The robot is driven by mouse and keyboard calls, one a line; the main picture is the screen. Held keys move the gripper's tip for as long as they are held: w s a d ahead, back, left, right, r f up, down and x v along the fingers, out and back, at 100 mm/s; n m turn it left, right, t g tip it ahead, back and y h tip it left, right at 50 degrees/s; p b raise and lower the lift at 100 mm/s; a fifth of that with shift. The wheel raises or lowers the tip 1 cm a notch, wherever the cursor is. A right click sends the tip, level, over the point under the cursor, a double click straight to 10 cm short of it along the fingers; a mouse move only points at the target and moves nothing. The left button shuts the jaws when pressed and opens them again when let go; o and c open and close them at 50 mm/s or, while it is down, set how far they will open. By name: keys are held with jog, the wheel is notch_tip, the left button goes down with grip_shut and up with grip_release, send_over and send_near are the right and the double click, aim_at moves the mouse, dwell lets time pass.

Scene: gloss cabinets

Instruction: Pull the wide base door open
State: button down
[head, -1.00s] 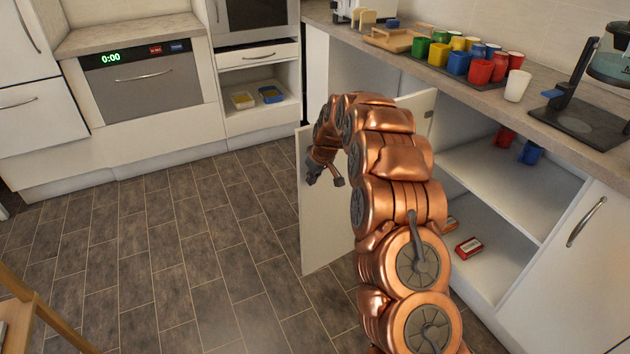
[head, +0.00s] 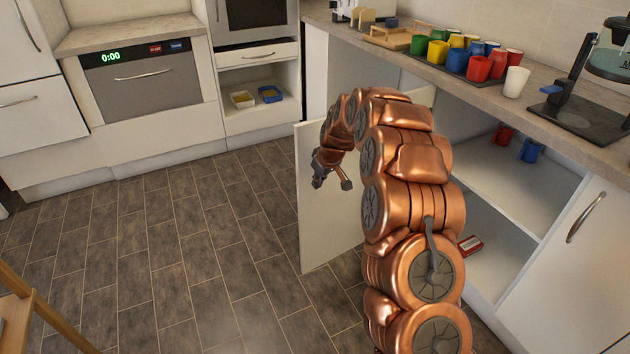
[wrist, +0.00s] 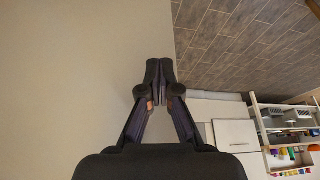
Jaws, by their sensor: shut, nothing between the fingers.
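The wide base door (head: 316,225) is a plain white panel in the head view. It stands swung out from the base cabinet, well open, with its free edge over the floor at left. My gripper (head: 332,182) is in front of the door face turned toward the head camera, near its free edge. In the wrist view the door (wrist: 80,80) fills the left side, and my gripper (wrist: 160,75) is shut and empty, its tips near the door's edge. I cannot tell whether they touch it. My arm hides the door's right part.
The open cabinet (head: 505,175) shows a shelf with a red cup (head: 503,136) and a blue cup (head: 530,150), and a red box (head: 470,244) below. Several cups stand on the counter (head: 455,78) above. A wooden frame (head: 40,310) is at lower left.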

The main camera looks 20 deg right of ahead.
jog(key=a+v, duration=0.1)
jog(key=v, duration=0.9)
jog(key=s+a+r+m+g, duration=0.15)
jog(key=s+a, duration=0.25)
jog(key=s, duration=0.6)
jog(key=s+a+r+n+g, duration=0.15)
jog(key=s+a, duration=0.25)
jog(key=s, duration=0.7)
jog(key=s+m+g+h, duration=0.2)
jog(key=s+m+g, duration=0.2)
jog(key=s, duration=2.5)
notch_tip(320, 180, up, 17)
jog(key=t+p, duration=0.1)
jog(key=p, duration=1.6)
jog(key=shift+r, duration=0.25)
jog(key=shift+w+a, duration=0.1)
jog(key=shift+a, duration=0.05)
